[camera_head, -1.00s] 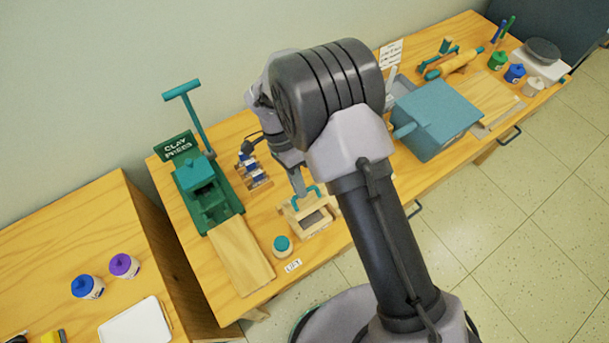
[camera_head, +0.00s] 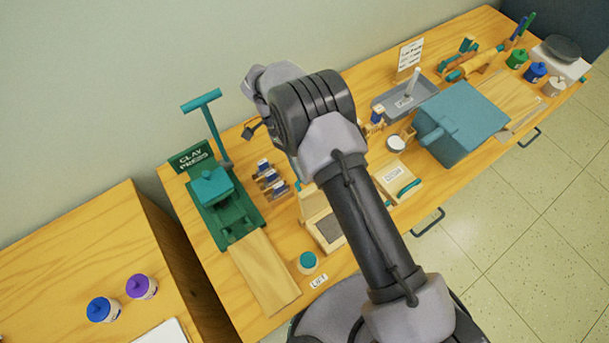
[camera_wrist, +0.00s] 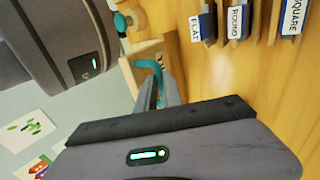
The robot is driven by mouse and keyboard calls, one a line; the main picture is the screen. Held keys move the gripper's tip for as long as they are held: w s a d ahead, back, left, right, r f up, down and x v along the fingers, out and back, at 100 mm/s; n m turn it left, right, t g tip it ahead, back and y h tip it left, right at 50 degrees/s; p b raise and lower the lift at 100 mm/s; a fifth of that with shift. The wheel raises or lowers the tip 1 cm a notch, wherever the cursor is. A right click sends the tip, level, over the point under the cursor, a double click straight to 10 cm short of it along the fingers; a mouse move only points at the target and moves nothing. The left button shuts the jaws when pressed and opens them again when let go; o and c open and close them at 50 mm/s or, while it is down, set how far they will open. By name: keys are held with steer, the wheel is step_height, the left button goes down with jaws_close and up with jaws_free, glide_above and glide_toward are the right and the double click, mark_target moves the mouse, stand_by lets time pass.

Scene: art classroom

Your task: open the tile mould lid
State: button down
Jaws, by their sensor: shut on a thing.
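The tile mould (camera_head: 327,231) is a pale wooden frame with a grey inset, near the front of the table in the head view. Its wooden lid (camera_head: 313,203) stands raised, tilted up at the far side of the frame, partly hidden by my arm. In the wrist view the lid's teal handle (camera_wrist: 151,70) sits between the fingers of my gripper (camera_wrist: 168,90), which is shut on it. The lid's pale wood (camera_wrist: 143,52) shows beside the handle. In the head view my gripper is hidden behind my arm.
A green clay press (camera_head: 222,200) stands left of the mould, a teal-lidded jar (camera_head: 308,262) in front. Labelled tool blocks (camera_head: 269,178) are behind. To the right are a wooden block with a teal handle (camera_head: 408,188) and a large blue box (camera_head: 462,122).

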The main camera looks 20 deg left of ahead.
steer(key=shift+w+a+f+b, duration=0.25)
steer(key=shift+f+b, duration=0.1)
steer(key=shift+f, duration=0.15)
steer(key=shift+a+f, duration=0.1)
steer(key=shift+f, duration=0.05)
steer(key=c, duration=1.7)
jaws_free()
steer(key=shift+o, duration=1.1)
steer(key=shift+w+a+f, duration=0.1)
steer(key=shift+w+a, duration=0.15)
steer(key=v, duration=0.7)
steer(key=shift+r, duration=0.3)
